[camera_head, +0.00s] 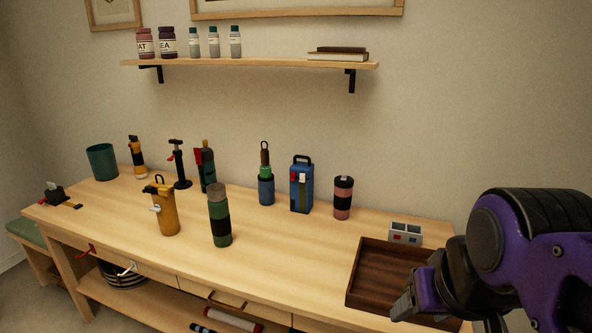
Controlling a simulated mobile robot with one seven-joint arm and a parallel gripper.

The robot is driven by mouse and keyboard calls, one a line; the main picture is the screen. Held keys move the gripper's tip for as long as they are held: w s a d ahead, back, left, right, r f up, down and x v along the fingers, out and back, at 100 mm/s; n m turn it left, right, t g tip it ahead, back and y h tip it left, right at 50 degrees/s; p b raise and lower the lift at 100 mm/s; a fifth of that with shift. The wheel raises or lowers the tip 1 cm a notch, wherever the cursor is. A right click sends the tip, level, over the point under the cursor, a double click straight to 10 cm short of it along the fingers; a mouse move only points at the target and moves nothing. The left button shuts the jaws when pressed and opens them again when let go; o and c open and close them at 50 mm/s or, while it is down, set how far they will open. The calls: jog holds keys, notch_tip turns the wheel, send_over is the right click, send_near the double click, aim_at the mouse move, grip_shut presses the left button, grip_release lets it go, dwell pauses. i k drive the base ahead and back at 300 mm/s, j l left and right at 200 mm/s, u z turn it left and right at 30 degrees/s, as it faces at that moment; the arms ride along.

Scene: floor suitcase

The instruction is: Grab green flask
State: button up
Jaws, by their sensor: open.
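A green flask (219,225) with a black band around its middle and a grey-brown lid stands upright near the front middle of the wooden table. My gripper (404,306) is at the lower right, over the front part of the brown tray, well to the right of the flask and apart from it. Its jaws are open, and I see nothing between them. The gripper is partly hidden by my own purple and black arm.
A yellow canister (165,210) stands just left of the flask. Behind are a dark bottle (207,172), a blue bottle (266,188), a blue box (301,187) and a pink tumbler (342,199). The brown tray (372,255) lies right. Table between flask and tray is clear.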

aim_at(220, 212)
jog(key=i+j, duration=0.1)
jog(key=j, duration=0.35)
jog(key=i+j, duration=0.15)
jog(key=j, duration=0.3)
jog(key=i+j, duration=0.1)
jog(key=j, duration=0.35)
jog(key=i+j, duration=0.1)
jog(key=j, duration=0.35)
jog(key=i+j, duration=0.1)
jog(key=j, duration=0.4)
